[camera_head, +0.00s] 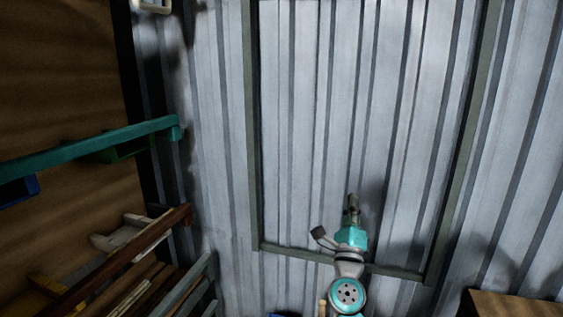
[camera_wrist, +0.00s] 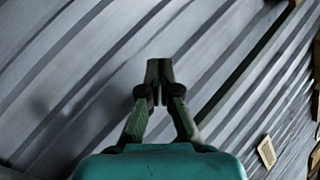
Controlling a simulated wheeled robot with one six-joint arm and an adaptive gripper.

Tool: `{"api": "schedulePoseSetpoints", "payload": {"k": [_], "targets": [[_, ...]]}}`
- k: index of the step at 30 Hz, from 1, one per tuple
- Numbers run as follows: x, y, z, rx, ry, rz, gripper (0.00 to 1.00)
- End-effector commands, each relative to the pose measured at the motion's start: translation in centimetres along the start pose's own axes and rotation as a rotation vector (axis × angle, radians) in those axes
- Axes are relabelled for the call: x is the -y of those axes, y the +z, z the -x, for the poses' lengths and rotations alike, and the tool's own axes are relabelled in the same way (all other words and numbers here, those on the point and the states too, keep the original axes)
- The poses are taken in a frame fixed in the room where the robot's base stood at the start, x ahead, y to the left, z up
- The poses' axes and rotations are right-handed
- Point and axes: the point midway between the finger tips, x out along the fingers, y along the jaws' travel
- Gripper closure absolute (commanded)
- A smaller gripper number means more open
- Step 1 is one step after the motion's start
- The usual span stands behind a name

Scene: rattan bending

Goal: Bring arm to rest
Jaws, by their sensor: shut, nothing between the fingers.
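My gripper (camera_head: 352,200) is at the end of my arm in the lower right middle of the head view, pointing up in the picture in front of the corrugated metal wall (camera_head: 330,110). In the wrist view my gripper (camera_wrist: 159,72) has its two fingertips together, with nothing held between them. The same ribbed metal surface (camera_wrist: 70,60) fills most of the wrist view behind the fingers. I cannot tell how far the fingertips are from it.
A rack with a teal bar (camera_head: 90,140), a green bin (camera_head: 125,150) and a blue bin (camera_head: 18,190) stands at left. Wooden pieces (camera_head: 125,260) lie below it. A brown box-like thing (camera_head: 515,304) shows at lower right. A dark frame (camera_head: 252,130) borders the wall panel.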

Motion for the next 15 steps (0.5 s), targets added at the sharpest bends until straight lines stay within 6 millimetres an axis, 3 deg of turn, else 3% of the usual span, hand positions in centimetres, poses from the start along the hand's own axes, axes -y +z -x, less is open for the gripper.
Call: {"api": "schedulePoseSetpoints", "payload": {"k": [1,7,15], "targets": [[-0.9,-1.2,2.4,-0.005,0.019,0.054,1.00],[-3.0,-4.7,10.7,-0.005,0.082,0.268,1.00],[-4.0,-8.3,21.9,0.018,0.176,0.555,1.00]]}}
